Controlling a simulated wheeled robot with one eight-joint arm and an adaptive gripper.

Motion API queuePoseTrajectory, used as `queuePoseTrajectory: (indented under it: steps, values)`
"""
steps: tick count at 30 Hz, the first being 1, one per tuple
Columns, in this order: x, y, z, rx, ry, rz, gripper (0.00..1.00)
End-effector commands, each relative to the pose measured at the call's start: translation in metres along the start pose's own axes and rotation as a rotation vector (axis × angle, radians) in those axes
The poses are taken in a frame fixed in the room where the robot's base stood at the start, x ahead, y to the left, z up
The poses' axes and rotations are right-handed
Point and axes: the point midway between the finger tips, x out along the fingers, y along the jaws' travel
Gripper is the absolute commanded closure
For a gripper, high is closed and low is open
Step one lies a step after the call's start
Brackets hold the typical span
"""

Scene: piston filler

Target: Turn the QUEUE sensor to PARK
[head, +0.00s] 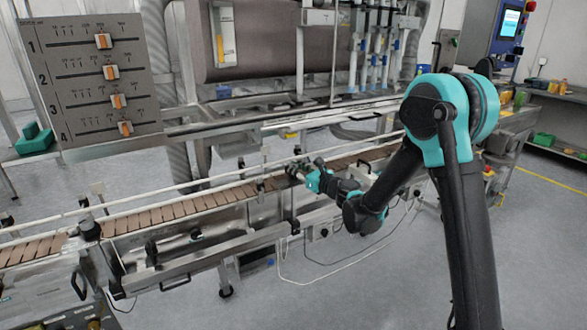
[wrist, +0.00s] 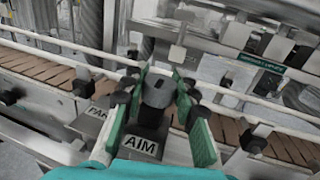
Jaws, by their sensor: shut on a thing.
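The QUEUE sensor, a dark block (wrist: 157,92), sits between the fingers of my gripper (wrist: 160,84) in the wrist view. The fingers, with green strips, are shut on it from left and right. Below it, a plate reading AIM (wrist: 141,145) is nearest the palm. A PARK plate (wrist: 97,113) lies to its left, partly hidden by the left finger. In the head view my gripper (head: 303,171) is at the conveyor's near rail, and the sensor is too small and covered to make out.
The brown slatted conveyor (head: 180,207) runs past my gripper, with guide rails and dark clamps along it. A green label (wrist: 262,66) hangs beyond the belt. A grey panel with orange sliders (head: 92,80) stands at the left. Open floor (head: 400,290) lies in front.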

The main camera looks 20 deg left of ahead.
Motion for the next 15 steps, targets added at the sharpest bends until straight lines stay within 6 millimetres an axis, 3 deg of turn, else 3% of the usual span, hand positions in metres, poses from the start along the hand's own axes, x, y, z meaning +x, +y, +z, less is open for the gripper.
queuePoseTrajectory:
  steps: [15]
  values:
    - [0.0005, 0.0041, -0.0001, 0.000, 0.000, -0.381, 1.00]
